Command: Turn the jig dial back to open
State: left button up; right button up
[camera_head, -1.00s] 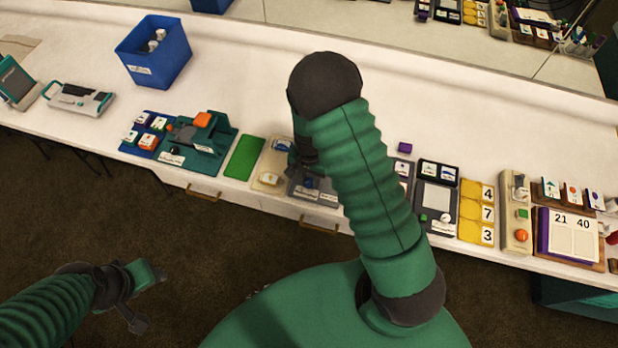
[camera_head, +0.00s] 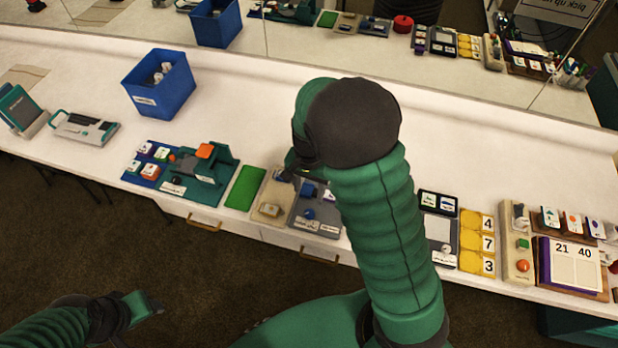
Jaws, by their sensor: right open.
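A grey board (camera_head: 329,222) near the table's front edge carries a blue block (camera_head: 308,190), a small blue knob (camera_head: 308,213) and white labels. It looks like the jig with its dial, but the labels are too small to read and the knob's setting is unclear. My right gripper (camera_head: 289,174) is open, mostly hidden by my wrist, with its tip over the back of the beige and grey boards. I see no contact with the knob. My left gripper (camera_head: 138,318) is at the lower left, off the table, with its fingers spread and empty.
A beige board (camera_head: 263,190) and a green mat (camera_head: 245,188) lie left of the grey board. Farther left are a teal fixture (camera_head: 215,190) and a blue bin (camera_head: 160,84). My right forearm hides things to the right.

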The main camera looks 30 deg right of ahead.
notch_tip(320, 180, up, 4)
jog(key=shift+r, duration=0.1)
dwell(0.4)
